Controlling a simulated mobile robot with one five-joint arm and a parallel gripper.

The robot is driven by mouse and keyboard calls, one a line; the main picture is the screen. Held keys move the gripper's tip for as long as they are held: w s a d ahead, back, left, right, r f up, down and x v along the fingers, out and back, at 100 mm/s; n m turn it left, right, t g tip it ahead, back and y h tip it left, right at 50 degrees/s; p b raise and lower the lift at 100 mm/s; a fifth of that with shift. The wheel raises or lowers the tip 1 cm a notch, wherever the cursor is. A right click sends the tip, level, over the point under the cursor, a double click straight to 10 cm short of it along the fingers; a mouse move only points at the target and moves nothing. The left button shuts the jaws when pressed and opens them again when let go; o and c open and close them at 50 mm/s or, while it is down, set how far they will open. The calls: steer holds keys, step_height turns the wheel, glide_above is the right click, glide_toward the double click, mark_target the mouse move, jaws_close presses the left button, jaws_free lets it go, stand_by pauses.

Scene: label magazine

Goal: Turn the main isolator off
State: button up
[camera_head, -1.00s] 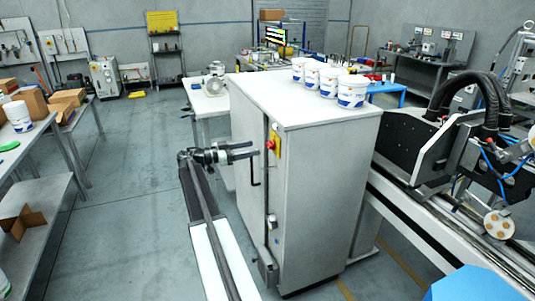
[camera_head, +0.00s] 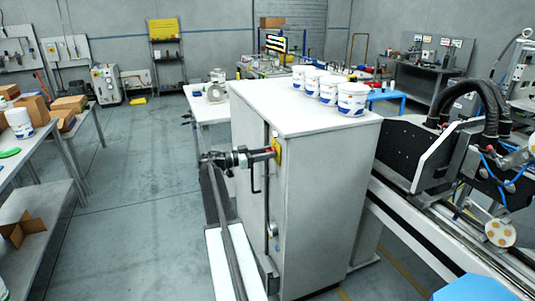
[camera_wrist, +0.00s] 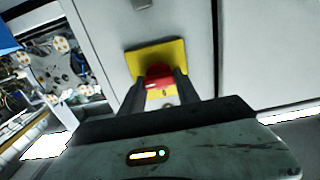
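The main isolator is a red knob on a yellow plate (camera_wrist: 170,52), mounted on the front of the grey cabinet (camera_head: 325,190). The red knob (camera_wrist: 157,76) sits between the two fingers of my gripper (camera_wrist: 160,85) in the wrist view and fills the gap between them. In the head view my gripper (camera_head: 270,154) is at the plate (camera_head: 278,148) and largely covers the knob. The fingers look shut on the knob's sides. The knob's lower part is hidden by the gripper.
A dark vertical handle (camera_head: 256,177) is on the cabinet's front just below my gripper. Several white tubs (camera_head: 328,90) stand on the cabinet's top. A machine with black hoses (camera_head: 470,88) is at the right. The floor (camera_head: 130,180) left of the cabinet is clear.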

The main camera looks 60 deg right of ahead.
jaws_close()
steer(key=shift+w+d+f+n, duration=0.1)
steer(key=shift+f+n, duration=0.05)
steer(key=shift+n, duration=4.25)
steer(key=shift+f+n, duration=0.1)
steer(key=shift+n, duration=4.6)
steer(key=o, duration=1.3)
jaws_free()
